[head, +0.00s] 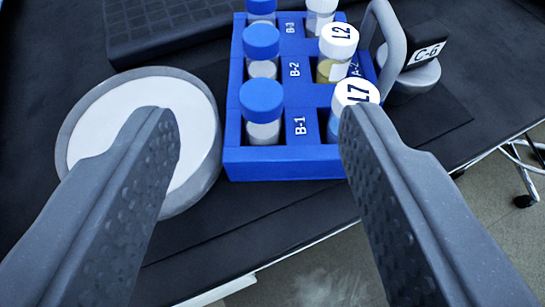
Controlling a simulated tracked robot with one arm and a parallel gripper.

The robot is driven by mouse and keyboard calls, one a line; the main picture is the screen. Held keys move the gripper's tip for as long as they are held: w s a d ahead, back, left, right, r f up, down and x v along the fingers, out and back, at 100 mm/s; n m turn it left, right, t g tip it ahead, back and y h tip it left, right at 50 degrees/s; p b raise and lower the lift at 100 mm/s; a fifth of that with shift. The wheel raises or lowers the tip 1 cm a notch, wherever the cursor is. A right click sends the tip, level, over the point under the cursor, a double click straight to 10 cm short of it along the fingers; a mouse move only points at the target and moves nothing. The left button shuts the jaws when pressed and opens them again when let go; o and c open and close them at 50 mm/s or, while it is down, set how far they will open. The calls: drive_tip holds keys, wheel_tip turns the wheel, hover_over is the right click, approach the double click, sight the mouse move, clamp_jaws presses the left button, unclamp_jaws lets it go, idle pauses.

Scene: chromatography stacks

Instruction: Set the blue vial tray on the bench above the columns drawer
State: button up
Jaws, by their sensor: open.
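The blue vial tray (288,163) stands upright on the black bench, in the upper middle of the head view. It holds several vials, some with blue caps and some with white caps marked L2 and L7. Labels B-1, B-2 and B-3 show on it, and A-2 is partly visible. My gripper (255,125) is open and empty, its two dark fingers spread wide in front of the tray's near end. The right finger overlaps the tray's near right corner in the picture; I cannot tell whether they touch. The columns drawer is not in view.
A round dish with a white top (150,100) stands close left of the tray, partly behind my left finger. A grey handled object labelled C-6 (430,55) is close on the right. A dark ridged mat (165,25) lies behind. The bench edge (300,236) is near.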

sight(261, 46)
drive_tip(key=shift+s+f+b+x, duration=0.1)
drive_tip(key=shift+f+b+x, duration=0.15)
drive_tip(key=shift+x, duration=1.35)
drive_tip(key=shift+s+f+b+x, duration=0.1)
drive_tip(key=shift+f+b+x, duration=0.1)
drive_tip(key=shift+x, duration=1.45)
drive_tip(key=shift+s+f+b+x, duration=0.1)
drive_tip(key=shift+f+b+x, duration=0.15)
drive_tip(key=shift+x, duration=1.35)
drive_tip(key=x, duration=0.2)
drive_tip(key=b+x, duration=0.1)
drive_tip(key=x, duration=0.1)
drive_tip(key=shift+w+r, duration=0.15)
drive_tip(key=shift+r, duration=0.1)
clamp_jaws()
drive_tip(key=shift+r, duration=0.1)
